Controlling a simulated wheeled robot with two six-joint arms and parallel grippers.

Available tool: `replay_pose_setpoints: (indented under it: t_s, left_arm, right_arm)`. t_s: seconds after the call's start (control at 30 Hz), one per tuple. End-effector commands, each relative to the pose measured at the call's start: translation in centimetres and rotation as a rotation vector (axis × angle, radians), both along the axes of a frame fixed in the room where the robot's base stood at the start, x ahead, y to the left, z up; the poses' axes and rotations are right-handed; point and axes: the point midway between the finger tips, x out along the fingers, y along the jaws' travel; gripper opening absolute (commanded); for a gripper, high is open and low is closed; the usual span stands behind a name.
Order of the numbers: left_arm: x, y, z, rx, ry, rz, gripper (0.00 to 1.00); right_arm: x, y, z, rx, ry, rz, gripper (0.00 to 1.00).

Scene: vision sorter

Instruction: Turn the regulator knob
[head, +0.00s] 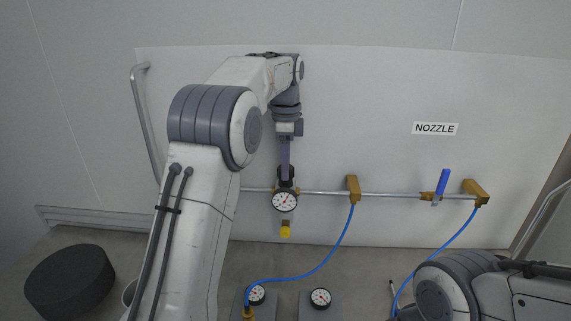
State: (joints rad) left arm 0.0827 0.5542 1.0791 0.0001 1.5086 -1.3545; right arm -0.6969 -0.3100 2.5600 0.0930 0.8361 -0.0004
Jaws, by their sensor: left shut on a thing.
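My left arm reaches up and forward to the white panel. Its gripper (286,178) points down and is shut on the regulator knob, at the top of the regulator on the pipe. The fingers and the arm hide most of the knob. The regulator's round gauge (285,201), with a white face and a red needle, sits just below the gripper. A yellow part (286,229) hangs beneath the gauge. My right arm's links show at the lower right; its gripper is not in view.
A metal pipe (400,195) runs right from the regulator to a brass fitting (353,188), a blue-handled valve (441,186) and a brass end fitting (476,190). Blue hoses (322,265) hang down. Two gauges (320,298) stand below. A dark round block (70,285) lies at left.

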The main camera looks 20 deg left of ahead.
Motion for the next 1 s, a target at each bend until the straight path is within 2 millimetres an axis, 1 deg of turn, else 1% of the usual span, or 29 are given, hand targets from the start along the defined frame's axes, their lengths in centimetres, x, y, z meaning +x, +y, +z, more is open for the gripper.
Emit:
replay_pose_setpoints:
  t_s: [0.17,0.37,0.7,1.0]
  left_arm:
    - [0.0,0.0,0.3,0.001,0.001,0.069,0.00]
    - [0.0,0.0,0.4,0.000,0.000,0.216,0.00]
    - [0.0,0.0,0.4,0.001,0.000,0.537,0.00]
    - [0.0,0.0,0.3,0.001,0.000,0.821,0.00]
  right_arm:
    - [0.0,0.0,0.9,0.000,0.000,0.000,0.64]
    - [0.0,0.0,2.4,0.000,0.000,0.000,0.64]
    - [0.0,0.0,5.1,0.000,0.000,-0.002,0.64]
    - [0.0,0.0,7.0,0.000,0.000,-0.003,0.64]
